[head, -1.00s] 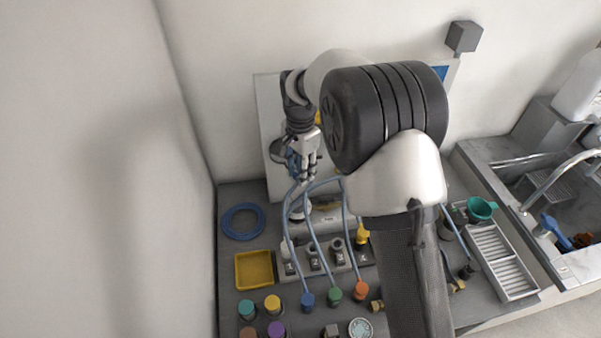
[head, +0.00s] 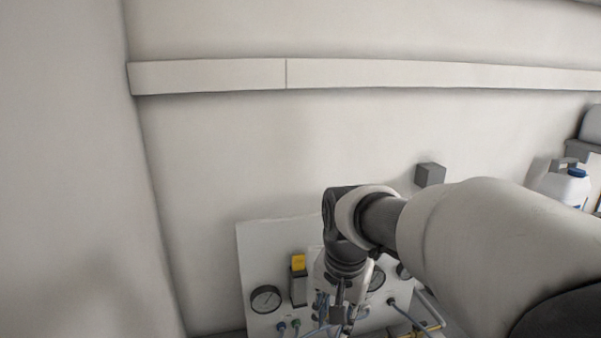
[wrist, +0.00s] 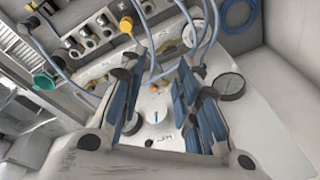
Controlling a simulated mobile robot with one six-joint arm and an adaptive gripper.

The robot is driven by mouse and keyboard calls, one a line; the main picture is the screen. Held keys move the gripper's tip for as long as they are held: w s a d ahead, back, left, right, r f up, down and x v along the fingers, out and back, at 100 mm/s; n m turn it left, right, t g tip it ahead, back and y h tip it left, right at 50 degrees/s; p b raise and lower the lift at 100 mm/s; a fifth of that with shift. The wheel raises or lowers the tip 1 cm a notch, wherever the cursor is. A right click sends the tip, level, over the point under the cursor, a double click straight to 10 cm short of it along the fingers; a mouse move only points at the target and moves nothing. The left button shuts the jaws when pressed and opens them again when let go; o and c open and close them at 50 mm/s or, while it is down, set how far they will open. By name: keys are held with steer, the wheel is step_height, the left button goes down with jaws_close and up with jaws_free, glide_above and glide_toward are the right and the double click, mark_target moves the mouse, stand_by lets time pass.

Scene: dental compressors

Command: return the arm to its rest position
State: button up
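My gripper (head: 335,312) hangs low in the head view, in front of the gauge panel (head: 262,240), with my arm reaching in from the right. Its tips are near the bottom edge of that view and partly hard to make out. In the wrist view my gripper (wrist: 163,75) has its two blue-padded fingers spread apart. Nothing is held between them; the white panel and blue hoses (wrist: 205,50) show beyond the gap.
A dial gauge (head: 265,299) and a yellow-topped part (head: 298,262) are on the panel, close to my gripper. A grey box (head: 430,174) is on the wall. A white jug (head: 563,186) stands at right. The wrist view shows a teal funnel (wrist: 43,82) and a blue coil (wrist: 238,14).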

steer(key=s+d+n+t+b, duration=0.1)
steer(key=s+d, duration=0.3)
steer(key=s, duration=0.6)
steer(key=s+d+n+t, duration=0.1)
steer(key=s+d+n, duration=0.2)
steer(key=s, duration=0.8)
steer(key=shift+s+d+f+n+t+b, duration=0.15)
steer(key=shift+d+f+n+t+b, duration=0.2)
steer(key=shift+n, duration=0.25)
steer(key=shift+o, duration=0.4)
